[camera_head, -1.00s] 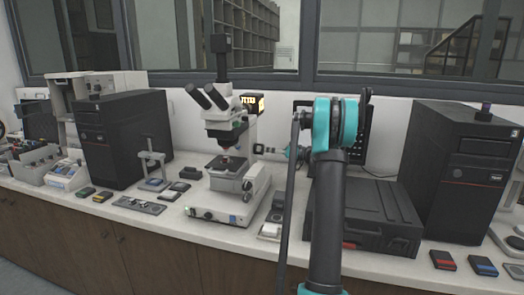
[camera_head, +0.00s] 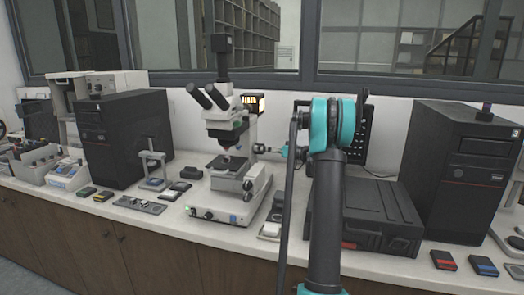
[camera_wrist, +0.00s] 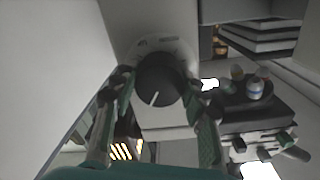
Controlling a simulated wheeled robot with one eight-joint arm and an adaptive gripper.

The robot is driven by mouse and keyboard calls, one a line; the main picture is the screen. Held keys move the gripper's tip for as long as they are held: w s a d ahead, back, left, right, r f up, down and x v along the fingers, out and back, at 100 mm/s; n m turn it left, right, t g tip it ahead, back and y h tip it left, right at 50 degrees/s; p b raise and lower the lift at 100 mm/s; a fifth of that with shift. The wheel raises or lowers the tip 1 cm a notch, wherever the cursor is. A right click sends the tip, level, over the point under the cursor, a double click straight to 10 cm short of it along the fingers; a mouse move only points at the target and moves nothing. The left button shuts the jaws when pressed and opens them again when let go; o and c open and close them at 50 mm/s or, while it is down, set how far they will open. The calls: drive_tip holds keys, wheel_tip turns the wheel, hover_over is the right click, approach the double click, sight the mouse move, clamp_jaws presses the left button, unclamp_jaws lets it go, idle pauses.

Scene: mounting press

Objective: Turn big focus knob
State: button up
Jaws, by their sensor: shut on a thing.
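The white microscope (camera_head: 232,135) stands upright on the bench in the head view. Round focus knobs (camera_head: 250,186) show low on its right side, with my gripper (camera_head: 262,148) higher up and apart from them. Printed marks ring the knob on a pale panel. In the head view this knob is hidden by the gripper.
A lit lamp box (camera_head: 253,103) sits behind the microscope. A black case (camera_head: 375,210) lies to the right of my arm, beside a dark computer tower (camera_head: 462,170). Small boxes and a stand (camera_head: 152,165) are left of the microscope.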

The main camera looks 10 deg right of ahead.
drive_tip(key=shift+m, duration=2.8)
drive_tip(key=o, duration=1.2)
drive_tip(key=shift+c, duration=0.2)
drive_tip(key=v, duration=0.7)
drive_tip(key=shift+s+d, duration=0.15)
drive_tip(key=shift+d, duration=0.1)
